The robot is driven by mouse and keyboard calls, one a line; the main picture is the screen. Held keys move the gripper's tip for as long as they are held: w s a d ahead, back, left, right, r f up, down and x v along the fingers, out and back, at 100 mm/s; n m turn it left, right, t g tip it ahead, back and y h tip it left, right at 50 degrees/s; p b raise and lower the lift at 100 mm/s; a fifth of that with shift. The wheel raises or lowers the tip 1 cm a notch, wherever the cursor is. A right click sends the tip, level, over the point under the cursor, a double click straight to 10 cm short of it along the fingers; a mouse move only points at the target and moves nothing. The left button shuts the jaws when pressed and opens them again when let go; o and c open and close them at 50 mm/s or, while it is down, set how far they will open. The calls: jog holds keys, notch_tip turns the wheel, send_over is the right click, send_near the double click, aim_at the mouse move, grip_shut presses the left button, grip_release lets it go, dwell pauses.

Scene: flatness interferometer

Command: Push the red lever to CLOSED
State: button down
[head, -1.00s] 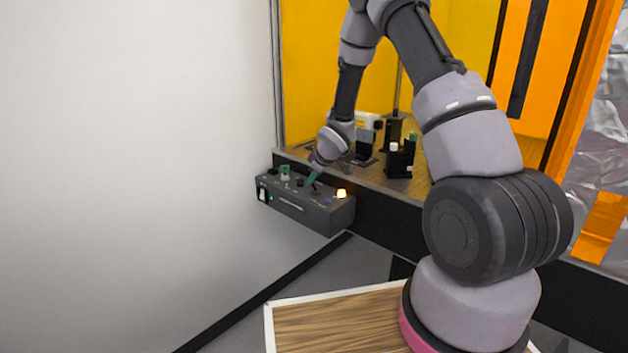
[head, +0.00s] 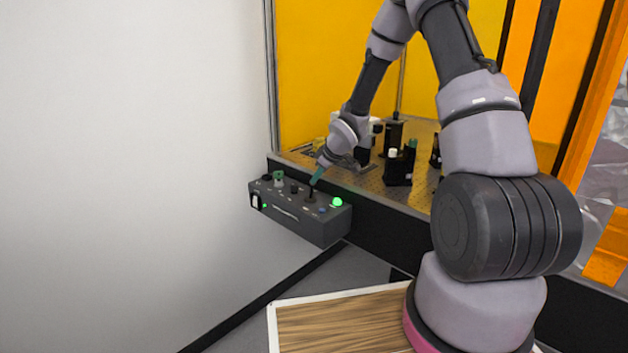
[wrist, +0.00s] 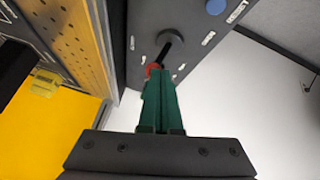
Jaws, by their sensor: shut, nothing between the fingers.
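The lever shows in the wrist view as a black shaft (wrist: 167,50) rising from a round dark base, with a red tip (wrist: 152,70). It stands on a dark grey control box (head: 316,231). My gripper (wrist: 158,80) has its green fingers shut together with nothing between them. The fingertips are right at the red tip and partly hide it; I cannot tell whether they touch. In the head view my gripper (head: 316,177) points down at the lever, whose red tip is not clear there. The lever's labels are too small to read.
A lamp (head: 337,202) on the box glows green. A blue button (wrist: 215,6) and other knobs sit on the same panel. A perforated optical bench (head: 372,181) with black mounts lies behind the box, beside yellow panels. A white wall is at the left.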

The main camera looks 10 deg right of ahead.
jog(key=shift+w+d, duration=0.25)
jog(key=shift+d, duration=0.05)
jog(key=shift+a, duration=0.1)
jog(key=shift+r, duration=0.1)
jog(key=shift+r, duration=0.7)
